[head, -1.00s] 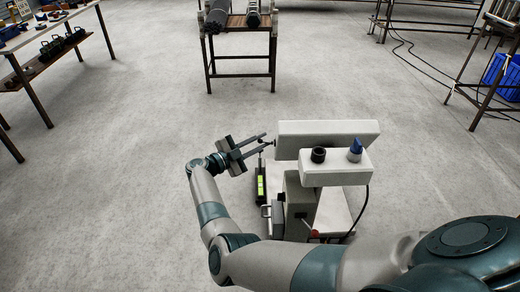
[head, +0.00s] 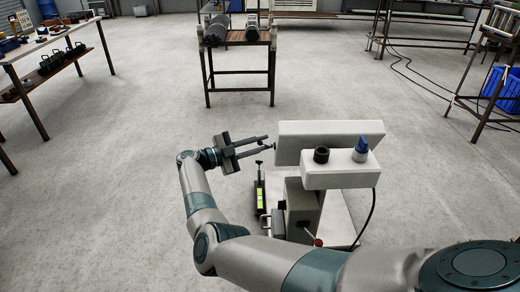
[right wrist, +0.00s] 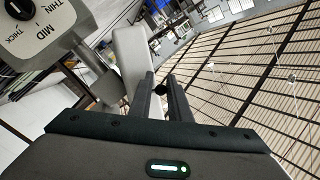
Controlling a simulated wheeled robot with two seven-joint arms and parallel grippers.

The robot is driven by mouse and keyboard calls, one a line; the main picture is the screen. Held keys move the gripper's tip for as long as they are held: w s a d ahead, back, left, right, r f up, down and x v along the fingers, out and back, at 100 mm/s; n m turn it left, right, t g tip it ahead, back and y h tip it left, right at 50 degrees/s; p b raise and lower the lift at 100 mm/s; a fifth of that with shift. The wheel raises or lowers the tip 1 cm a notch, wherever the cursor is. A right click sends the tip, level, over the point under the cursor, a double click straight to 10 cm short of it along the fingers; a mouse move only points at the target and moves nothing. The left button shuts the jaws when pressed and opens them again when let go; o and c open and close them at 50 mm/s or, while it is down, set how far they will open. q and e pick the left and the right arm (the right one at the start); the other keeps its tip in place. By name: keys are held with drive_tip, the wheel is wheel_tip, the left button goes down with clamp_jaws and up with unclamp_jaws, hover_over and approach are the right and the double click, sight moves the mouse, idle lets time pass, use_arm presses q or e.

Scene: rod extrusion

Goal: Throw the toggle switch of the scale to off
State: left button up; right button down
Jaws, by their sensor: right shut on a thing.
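The scale is a white and grey machine with a long white block (head: 330,140) and a smaller white panel (head: 335,177) in front. A small dark lever, seemingly the toggle switch (head: 274,147), shows at the block's left end. My right gripper (head: 267,145) reaches it from the left and is shut on it; the fingertips partly hide it. In the right wrist view, the fingers (right wrist: 162,85) point at a small dark part beside the white block (right wrist: 132,55). I cannot tell the switch's position. My left gripper is out of view.
The panel carries a black knob (head: 321,155) and a blue knob (head: 362,147); a THIN/MID/THICK dial (right wrist: 18,8) shows in the wrist view. A black post with a green level (head: 260,198) stands below my gripper. A rack (head: 240,65) stands behind, with clear floor between.

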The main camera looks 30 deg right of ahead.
drive_tip(key=shift+w+d+r, duration=0.1)
drive_tip(key=shift+r, duration=0.4)
drive_tip(key=c, duration=1.7)
unclamp_jaws()
drive_tip(key=shift+c, duration=0.2)
drive_tip(key=shift+f, duration=0.2)
